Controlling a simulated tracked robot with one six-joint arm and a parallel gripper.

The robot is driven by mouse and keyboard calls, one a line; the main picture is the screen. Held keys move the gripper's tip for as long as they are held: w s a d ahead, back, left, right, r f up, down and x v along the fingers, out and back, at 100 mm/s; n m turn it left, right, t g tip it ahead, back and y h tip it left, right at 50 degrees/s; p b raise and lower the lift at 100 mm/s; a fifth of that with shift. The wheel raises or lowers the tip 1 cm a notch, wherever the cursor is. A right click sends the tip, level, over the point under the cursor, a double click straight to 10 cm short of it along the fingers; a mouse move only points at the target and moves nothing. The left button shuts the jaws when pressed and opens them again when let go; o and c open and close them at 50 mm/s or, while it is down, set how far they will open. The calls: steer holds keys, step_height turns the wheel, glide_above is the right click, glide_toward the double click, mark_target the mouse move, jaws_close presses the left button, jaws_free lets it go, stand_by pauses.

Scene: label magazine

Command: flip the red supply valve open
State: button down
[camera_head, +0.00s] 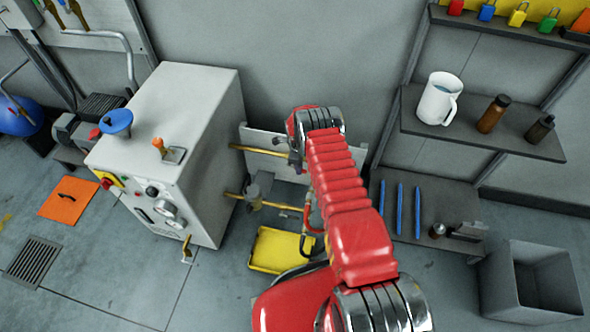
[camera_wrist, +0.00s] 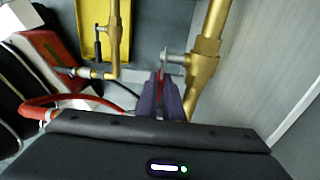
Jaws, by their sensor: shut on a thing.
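In the wrist view, my gripper (camera_wrist: 160,95) has its two dark purple fingers close together beside a thick brass pipe (camera_wrist: 205,65). A thin strip of the red supply valve's handle (camera_wrist: 161,82) shows between the fingers, and they are shut on it. A short grey stem (camera_wrist: 174,57) joins the brass pipe just beyond the fingertips. Most of the handle is hidden by the fingers. In the head view, my red arm covers most of this spot, and I cannot make out the handle there.
A grey machine cabinet (camera_head: 215,180) with an orange toggle (camera_head: 159,146) and blue knob (camera_head: 116,122) stands left of the pipes. A yellow tray (camera_head: 275,252) lies on the floor below. Shelves with a white jug (camera_head: 437,100) and bottles are at right. A grey bin (camera_head: 498,290) stands front right.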

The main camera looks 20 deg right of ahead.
steer(key=shift+w+r+g+h, duration=0.25)
steer(key=shift+r+g+h, duration=0.55)
steer(key=shift+h, duration=0.6)
steer(key=shift+r+h, duration=0.1)
steer(key=shift+h, duration=0.2)
steer(key=shift+s+r+g+h, duration=0.1)
steer(key=shift+s+g+h, duration=0.05)
steer(key=shift+g+h, duration=0.2)
steer(key=shift+a, duration=0.1)
steer(key=c, duration=2.2)
jaws_free()
steer(key=shift+s, duration=0.1)
steer(key=shift+w+a+r, duration=0.2)
steer(key=shift+r, duration=0.35)
steer(key=v, duration=1.2)
steer(key=shift+a+r, duration=0.1)
steer(key=shift+r, duration=0.1)
